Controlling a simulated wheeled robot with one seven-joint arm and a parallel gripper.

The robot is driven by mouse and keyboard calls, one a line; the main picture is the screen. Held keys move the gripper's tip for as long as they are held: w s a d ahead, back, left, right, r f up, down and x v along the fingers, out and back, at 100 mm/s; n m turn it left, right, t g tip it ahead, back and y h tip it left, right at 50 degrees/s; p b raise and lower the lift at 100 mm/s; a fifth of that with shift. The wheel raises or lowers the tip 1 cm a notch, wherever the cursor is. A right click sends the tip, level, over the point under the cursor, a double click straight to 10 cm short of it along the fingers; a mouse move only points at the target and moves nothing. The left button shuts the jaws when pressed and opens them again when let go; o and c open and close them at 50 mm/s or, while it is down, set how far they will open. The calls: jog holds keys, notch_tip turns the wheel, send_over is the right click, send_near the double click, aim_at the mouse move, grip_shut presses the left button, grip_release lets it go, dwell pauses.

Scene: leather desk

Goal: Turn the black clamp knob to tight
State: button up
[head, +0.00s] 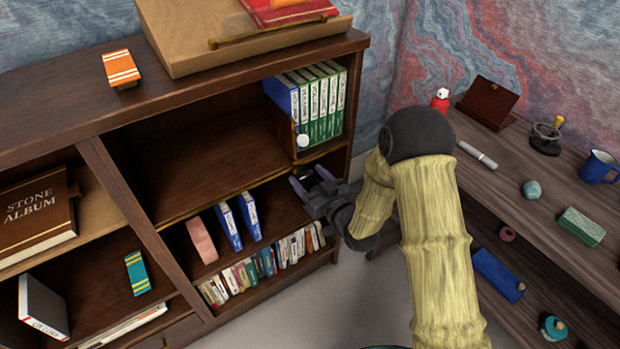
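I cannot make out a black clamp knob for certain. A small round white piece (302,140) shows at the front edge of the upper right shelf, by a thin upright strip in front of the blue and green books (318,105). My gripper (311,180) is below and slightly right of that piece, at the right end of the bookcase's middle shelf. Its two purplish fingertips stand apart, with nothing visible between them. My wrist and arm cover part of the area to the right of the bookcase.
The wooden bookcase (90,125) holds blue boxes (229,226), a pink block (202,240) and a row of small books (265,265). At right, a dark desk (535,205) bears a black stand (545,138), a blue mug (598,167) and a green block (581,227). Grey floor lies between.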

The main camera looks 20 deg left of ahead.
jog(key=c, duration=0.9)
jog(key=shift+c, duration=0.2)
jog(key=shift+m, duration=0.3)
jog(key=m, duration=0.3)
jog(key=shift+w+d, duration=0.1)
jog(key=m, duration=0.4)
jog(key=shift+m+p, duration=0.3)
jog(key=shift+m, duration=0.1)
jog(key=m+p, duration=0.1)
jog(key=m, duration=0.3)
jog(key=shift+w+d, duration=0.1)
jog(key=shift+f+m+p, duration=0.15)
jog(key=shift+m+p, duration=0.25)
jog(key=shift+m, duration=1.8)
